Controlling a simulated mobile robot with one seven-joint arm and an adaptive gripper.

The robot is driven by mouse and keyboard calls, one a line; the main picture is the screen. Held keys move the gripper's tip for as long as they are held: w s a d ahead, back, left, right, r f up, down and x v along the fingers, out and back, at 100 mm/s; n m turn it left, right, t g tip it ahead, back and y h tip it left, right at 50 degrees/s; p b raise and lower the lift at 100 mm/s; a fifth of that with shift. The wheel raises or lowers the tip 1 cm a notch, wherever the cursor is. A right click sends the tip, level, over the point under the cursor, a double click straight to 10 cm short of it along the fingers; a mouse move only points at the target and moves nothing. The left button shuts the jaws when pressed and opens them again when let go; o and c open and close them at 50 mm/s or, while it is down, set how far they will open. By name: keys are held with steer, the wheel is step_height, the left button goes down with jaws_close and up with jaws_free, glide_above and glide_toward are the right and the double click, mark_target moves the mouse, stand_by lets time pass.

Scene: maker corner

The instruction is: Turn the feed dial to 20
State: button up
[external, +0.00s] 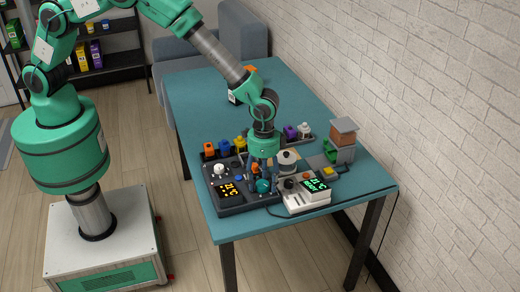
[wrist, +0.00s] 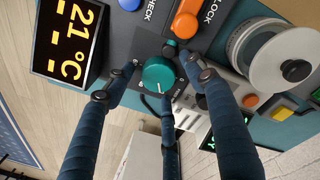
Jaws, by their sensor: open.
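A round teal dial (wrist: 158,74) sits on the dark control box (external: 232,205); it also shows in the external view (external: 263,186). A small pale mark shows near its lower edge in the wrist view. No label naming it as the feed dial is readable. My gripper (wrist: 160,78) has its dark blue fingers spread around the dial, open, with small gaps visible at the sides; whether any fingertip touches it I cannot tell. In the external view, my gripper (external: 262,172) points down over the box. The orange display (wrist: 70,38) reads 21 °C.
A blue button (wrist: 129,4) and an orange switch (wrist: 186,24) sit close to the dial. A white device (external: 305,194) with a green display stands to the right, near a pot-like item (external: 288,161). Several coloured items line the back. The teal table (external: 195,95) is clearer at its far end.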

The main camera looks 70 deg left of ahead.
mark_target(264, 181)
step_height(264, 181, up, 12)
steer(key=shift+w+a, duration=0.2)
steer(key=shift+a, duration=0.15)
stand_by(0.5)
steer(key=s+a+r+n+t, duration=0.1)
steer(key=s+a+r, duration=0.2)
steer(key=a+r, duration=0.65)
steer(key=s+a+r+n+t, duration=0.1)
steer(key=s+a+r, duration=0.3)
steer(key=a+r, duration=0.55)
steer(key=s+a+r+t, duration=0.1)
steer(key=s+a+r, duration=0.2)
steer(key=a+r, duration=0.6)
steer(key=s+a+r+n+t, duration=0.2)
steer(key=s+a+r, duration=0.4)
steer(key=s+a, duration=0.85)
steer(key=s, duration=0.4)
steer(key=s+a+f+n+t, duration=0.1)
steer(key=s+a, duration=0.2)
steer(key=s, duration=0.5)
steer(key=shift+s+y, duration=0.25)
steer(key=shift+y, duration=0.15)
